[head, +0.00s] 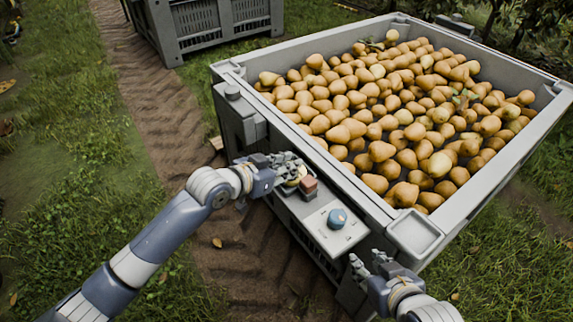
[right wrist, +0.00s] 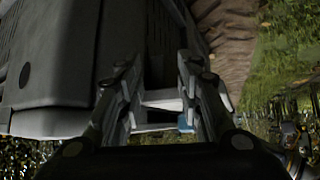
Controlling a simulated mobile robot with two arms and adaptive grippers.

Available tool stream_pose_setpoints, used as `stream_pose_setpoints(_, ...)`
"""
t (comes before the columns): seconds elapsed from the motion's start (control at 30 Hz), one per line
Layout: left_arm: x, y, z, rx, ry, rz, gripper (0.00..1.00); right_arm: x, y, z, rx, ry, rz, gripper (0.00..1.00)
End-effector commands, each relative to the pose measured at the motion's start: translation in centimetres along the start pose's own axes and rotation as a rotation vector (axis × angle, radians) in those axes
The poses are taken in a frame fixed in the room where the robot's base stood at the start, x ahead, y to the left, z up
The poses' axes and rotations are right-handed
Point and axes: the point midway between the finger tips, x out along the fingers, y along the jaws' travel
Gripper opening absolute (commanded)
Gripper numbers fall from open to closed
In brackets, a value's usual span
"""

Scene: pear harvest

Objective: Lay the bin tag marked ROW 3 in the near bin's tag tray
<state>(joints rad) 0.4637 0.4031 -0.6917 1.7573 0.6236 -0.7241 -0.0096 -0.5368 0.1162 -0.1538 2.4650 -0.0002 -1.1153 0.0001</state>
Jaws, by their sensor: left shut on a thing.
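The near bin (head: 239,92) is a large grey crate full of pears. A shallow square tray (head: 414,233), apparently the tag tray, sits at its front corner and looks empty. My left gripper (head: 288,171) is over the far end of the grey side shelf (head: 340,238), shut on a small yellowish thing (head: 297,178) mostly hidden by its fingers. I cannot read ROW 3 on anything. My right gripper (head: 371,266) is below and left of the tray, beside the bin. Its fingers stand apart in the right wrist view (right wrist: 160,85), with no held object visible.
A reddish-brown block (head: 308,188) and a blue knob (head: 337,218) stand on the side shelf, close to my left gripper. Pears (head: 380,151) fill the bin. Another grey bin (head: 205,40) stands at the back left. A dirt track and grass lie left.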

Motion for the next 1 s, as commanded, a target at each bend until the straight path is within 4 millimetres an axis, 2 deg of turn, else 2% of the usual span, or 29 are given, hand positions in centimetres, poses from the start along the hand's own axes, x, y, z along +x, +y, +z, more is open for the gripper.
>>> stream_pose_setpoints(0.1, 0.2, 0.0, 0.4, 0.0, 0.0, 0.0, 0.0, 0.0, 0.0, 0.0, 0.0, 0.002, 0.0, 0.33)
stream_pose_setpoints(0.13, 0.2, 0.0, 0.3, 0.0, 0.001, 0.0, 0.25, 0.0, 0.0, -0.1, 0.0, 0.002, 0.0, 0.33)
stream_pose_setpoints(0.2, 0.2, 0.0, 0.3, 0.0, 0.0, 0.0, 0.4, 0.0, 0.0, -0.1, 0.0, 0.002, 0.0, 0.33)
stream_pose_setpoints(0.5, 0.1, 0.0, 0.3, 0.0, 0.0, 0.0, 0.4, 0.0, 0.0, -0.1, 0.0, 0.002, 0.0, 0.33)
stream_pose_setpoints(0.67, -0.3, 0.0, -0.4, 0.001, 0.001, -0.001, 0.4, -0.1, 0.0, -0.1, 0.0, 0.001, 0.0, 0.33)
stream_pose_setpoints(1.0, -4.8, -0.1, -0.3, 0.001, -0.002, -0.002, 0.4, -2.5, 0.8, 6.3, 0.007, -0.298, 0.016, 0.33)
